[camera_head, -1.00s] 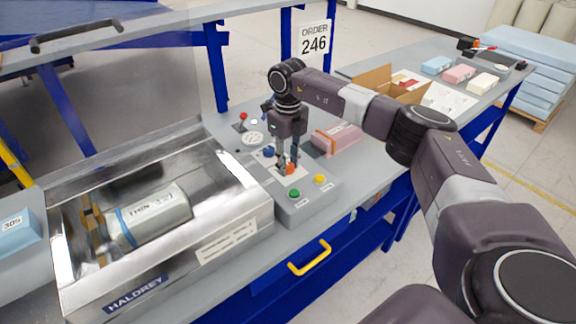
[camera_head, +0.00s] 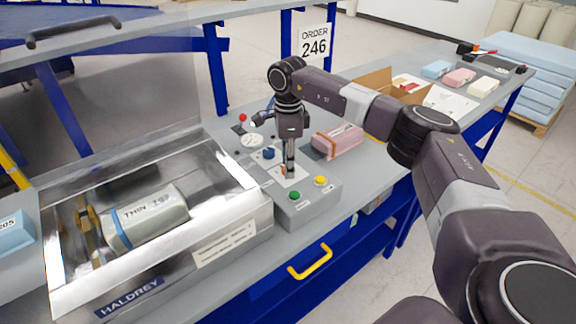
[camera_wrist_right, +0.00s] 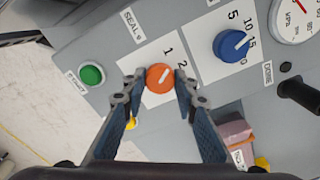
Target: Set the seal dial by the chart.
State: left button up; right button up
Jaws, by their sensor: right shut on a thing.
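The orange seal dial (camera_wrist_right: 160,77) sits on a white panel marked SEAL, with 1 and 2 printed beside it; its white pointer line slants up and right toward these numbers. My right gripper (camera_wrist_right: 155,84) is shut on the dial, one finger on each side. In the head view my right gripper (camera_head: 287,169) points down at the control box (camera_head: 310,200), and its fingers largely hide the dial. A printed label (camera_head: 225,243) is on the chamber front, its text too small to read; I cannot tell whether it is the chart. My left gripper is not in view.
A blue dial (camera_wrist_right: 231,45), green button (camera_wrist_right: 92,74) and gauge (camera_wrist_right: 295,15) surround the seal dial. A yellow button (camera_head: 320,180) is close by. The metal chamber (camera_head: 150,280) holds a wrapped package (camera_head: 150,217). A pink block (camera_head: 338,140) lies behind the box. A sign (camera_head: 314,42) reads ORDER 246.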

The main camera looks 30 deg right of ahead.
jog(key=shift+w+r+n, duration=0.1)
jog(key=shift+r+n, duration=0.05)
jog(key=shift+n, duration=0.95)
jog(key=shift+d, duration=0.1)
jog(key=o, duration=1.2)
jog(key=shift+c, duration=0.2)
notch_tip(320, 180, up, 12)
